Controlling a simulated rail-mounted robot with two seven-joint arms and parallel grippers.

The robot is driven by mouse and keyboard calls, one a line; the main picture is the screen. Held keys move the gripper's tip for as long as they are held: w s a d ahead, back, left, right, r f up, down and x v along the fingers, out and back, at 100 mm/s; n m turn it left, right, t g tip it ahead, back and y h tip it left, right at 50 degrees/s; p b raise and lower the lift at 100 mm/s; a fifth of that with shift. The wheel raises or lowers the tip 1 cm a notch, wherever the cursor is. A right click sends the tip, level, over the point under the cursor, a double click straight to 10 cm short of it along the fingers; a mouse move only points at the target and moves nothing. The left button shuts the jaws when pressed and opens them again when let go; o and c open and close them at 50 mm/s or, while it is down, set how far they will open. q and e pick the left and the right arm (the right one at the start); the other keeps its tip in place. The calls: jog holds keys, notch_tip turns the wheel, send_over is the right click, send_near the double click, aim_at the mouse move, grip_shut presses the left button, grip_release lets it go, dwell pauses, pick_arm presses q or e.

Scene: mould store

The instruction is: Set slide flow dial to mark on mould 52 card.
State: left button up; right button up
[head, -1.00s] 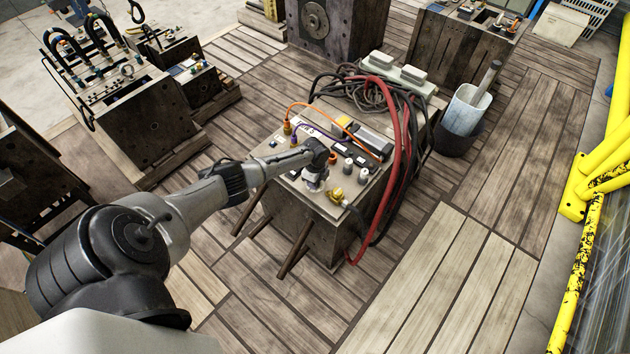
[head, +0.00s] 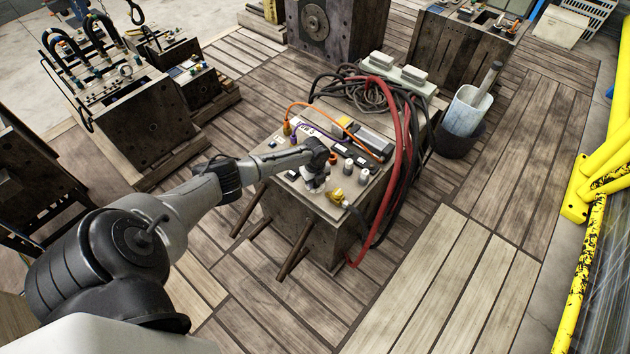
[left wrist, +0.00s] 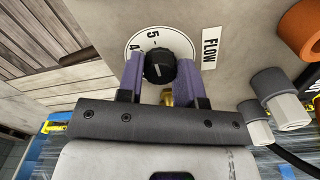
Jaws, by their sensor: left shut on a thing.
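My left gripper (left wrist: 159,75) has its two purple fingers on either side of a black flow dial (left wrist: 160,66), shut on it. A FLOW label (left wrist: 209,47) is beside the plate. In the head view my left gripper (head: 315,183) points down at the top of a metal mould block (head: 317,224) and hides the dial. My right gripper is out of view.
Red hose (head: 401,150) and black cables drape over the block's right side. A brass fitting (head: 337,195) and grey knobs (head: 363,175) stand close to the gripper. The wooden floor (head: 420,285) in front right is clear.

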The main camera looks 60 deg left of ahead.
pick_arm(q)
jog(key=shift+r, duration=0.1)
dwell(0.3)
jog(key=o, duration=0.9)
jog(key=shift+r, duration=0.5)
notch_tip(320, 180, up, 13)
jog(key=p, duration=0.4)
jog(key=shift+f, duration=0.15)
